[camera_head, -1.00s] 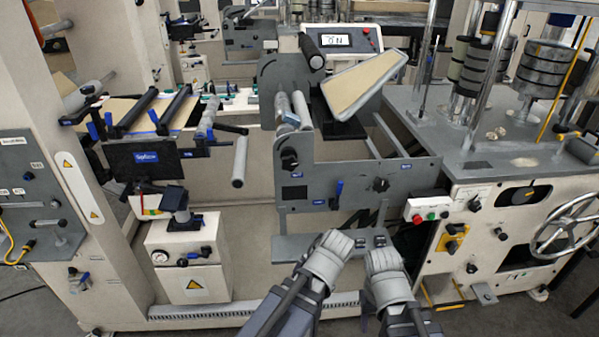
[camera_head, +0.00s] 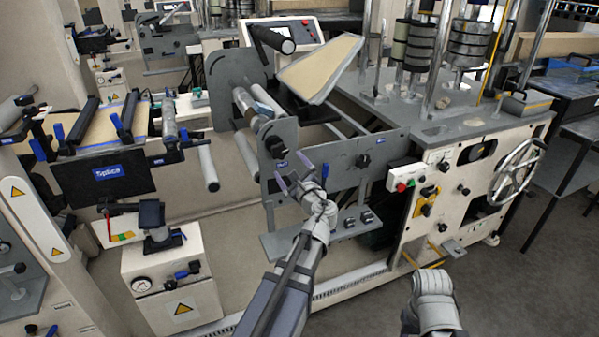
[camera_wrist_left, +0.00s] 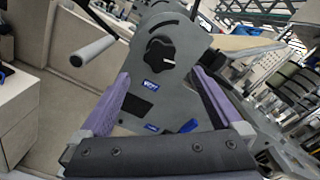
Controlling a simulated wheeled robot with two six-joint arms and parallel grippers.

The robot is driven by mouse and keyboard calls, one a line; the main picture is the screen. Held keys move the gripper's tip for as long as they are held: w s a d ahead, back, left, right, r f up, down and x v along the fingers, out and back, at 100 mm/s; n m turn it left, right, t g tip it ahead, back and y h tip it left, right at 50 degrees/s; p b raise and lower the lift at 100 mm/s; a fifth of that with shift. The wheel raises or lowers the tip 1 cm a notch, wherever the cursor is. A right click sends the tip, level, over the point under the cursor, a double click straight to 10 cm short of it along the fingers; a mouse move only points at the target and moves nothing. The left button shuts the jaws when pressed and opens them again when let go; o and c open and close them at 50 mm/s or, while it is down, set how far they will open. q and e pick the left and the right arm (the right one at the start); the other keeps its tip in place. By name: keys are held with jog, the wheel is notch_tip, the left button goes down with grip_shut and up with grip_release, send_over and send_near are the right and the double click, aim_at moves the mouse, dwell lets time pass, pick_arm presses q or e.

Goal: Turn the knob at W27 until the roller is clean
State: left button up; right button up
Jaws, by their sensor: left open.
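A black round knob (camera_head: 275,147) sits on the grey side plate of the unwind frame; it also shows in the left wrist view (camera_wrist_left: 160,52). A blue label (camera_wrist_left: 151,85) below it is too small to read surely. My left gripper (camera_head: 291,173) is open and empty, its purple fingers pointing at the plate just below and right of the knob, apart from it. In the left wrist view the knob is between and beyond the fingertips. Pale rollers (camera_head: 244,106) run behind the plate; their surface state cannot be told. My right arm's wrist shows at bottom right, its fingers hidden.
A grey roller end (camera_wrist_left: 93,51) sticks out left of the plate. A control box (camera_head: 405,178) with buttons and a handwheel (camera_head: 515,172) are at right. A grey ledge (camera_head: 290,240) lies below.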

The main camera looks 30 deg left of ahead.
aim_at(280, 153)
pick_arm(q)
jog(key=shift+x, duration=5)
jog(key=shift+w+d, duration=0.1)
jog(key=shift+c, duration=0.2)
